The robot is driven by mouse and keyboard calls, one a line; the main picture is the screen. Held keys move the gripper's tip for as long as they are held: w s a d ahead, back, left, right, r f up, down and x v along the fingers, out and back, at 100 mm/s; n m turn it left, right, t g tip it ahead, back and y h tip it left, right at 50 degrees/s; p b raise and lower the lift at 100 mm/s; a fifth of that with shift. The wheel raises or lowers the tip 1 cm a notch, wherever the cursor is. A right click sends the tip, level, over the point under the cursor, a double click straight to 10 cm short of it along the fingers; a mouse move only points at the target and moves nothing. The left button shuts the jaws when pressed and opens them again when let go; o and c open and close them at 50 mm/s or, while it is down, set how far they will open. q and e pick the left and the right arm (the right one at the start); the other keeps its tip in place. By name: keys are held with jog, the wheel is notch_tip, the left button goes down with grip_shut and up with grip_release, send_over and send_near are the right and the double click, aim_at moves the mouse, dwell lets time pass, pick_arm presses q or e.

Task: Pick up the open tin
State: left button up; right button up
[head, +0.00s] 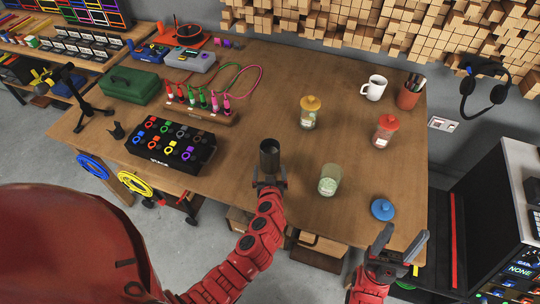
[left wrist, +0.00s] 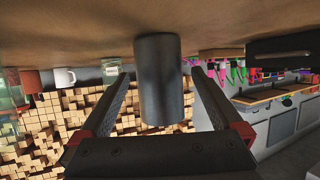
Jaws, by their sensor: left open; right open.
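The open tin (head: 269,160) is a dark grey cylinder standing upright on the wooden table, with its open top showing in the head view. In the left wrist view, which is upside down, the tin (left wrist: 158,80) fills the middle. My left gripper (head: 268,180) is open at the near side of the tin. In the left wrist view its fingers (left wrist: 163,85) lie to either side of the tin, with gaps showing; I cannot tell how deep the tin is between them. My right gripper (head: 400,243) is open and empty near the table's right front edge.
Jars with yellow (head: 309,113) and red (head: 385,131) lids stand behind. A black case (head: 172,143) lies to the left. The table just around the tin is clear.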

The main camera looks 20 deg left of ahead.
pick_arm(q)
jog(key=shift+x, duration=0.75)
jog(key=shift+w+a+p, duration=0.15)
jog(key=shift+w+p, duration=0.4)
jog(key=shift+p, duration=0.1)
jog(key=shift+p+x, duration=0.35)
jog(key=shift+x, duration=1.65)
jog(key=shift+f, duration=0.15)
jog(key=c, duration=1.5)
